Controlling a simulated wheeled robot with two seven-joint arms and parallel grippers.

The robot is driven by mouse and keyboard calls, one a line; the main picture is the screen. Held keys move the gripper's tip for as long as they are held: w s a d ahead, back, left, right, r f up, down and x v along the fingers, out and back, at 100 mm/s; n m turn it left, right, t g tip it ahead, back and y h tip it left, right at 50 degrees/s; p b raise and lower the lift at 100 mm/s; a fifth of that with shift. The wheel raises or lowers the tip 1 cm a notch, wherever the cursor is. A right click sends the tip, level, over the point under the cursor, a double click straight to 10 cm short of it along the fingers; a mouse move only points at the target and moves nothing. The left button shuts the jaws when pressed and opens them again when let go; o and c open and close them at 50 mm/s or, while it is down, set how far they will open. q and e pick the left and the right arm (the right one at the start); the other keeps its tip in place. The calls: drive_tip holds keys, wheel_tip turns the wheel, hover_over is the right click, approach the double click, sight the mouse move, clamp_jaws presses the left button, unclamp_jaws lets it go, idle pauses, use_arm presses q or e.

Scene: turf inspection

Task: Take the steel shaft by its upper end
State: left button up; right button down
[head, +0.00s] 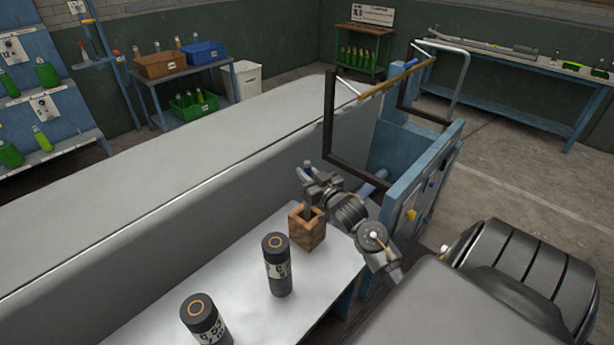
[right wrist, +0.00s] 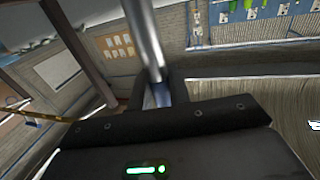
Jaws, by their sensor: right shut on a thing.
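The steel shaft (right wrist: 146,42) is a smooth, bright grey rod in the right wrist view. It runs from the top of that picture down to between the two dark fingers of my right gripper (right wrist: 157,93). In the head view my right gripper (head: 316,186) is above a square wooden block (head: 307,232) on the grey bench. A short grey piece shows between the block's open top and the gripper; most of the shaft is hidden there. My right gripper is shut on the shaft. My left gripper is not in view.
Two dark cylinders with white labels, one (head: 277,265) near the block and one (head: 205,320) nearer the front, stand on the bench (head: 245,290). A long grey raised body (head: 150,210) lies behind. A blue panel with a dark frame (head: 331,125) stands close right of my gripper.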

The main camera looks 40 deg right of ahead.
wheel_tip(320, 180, up, 18)
idle(0.6)
idle(1.2)
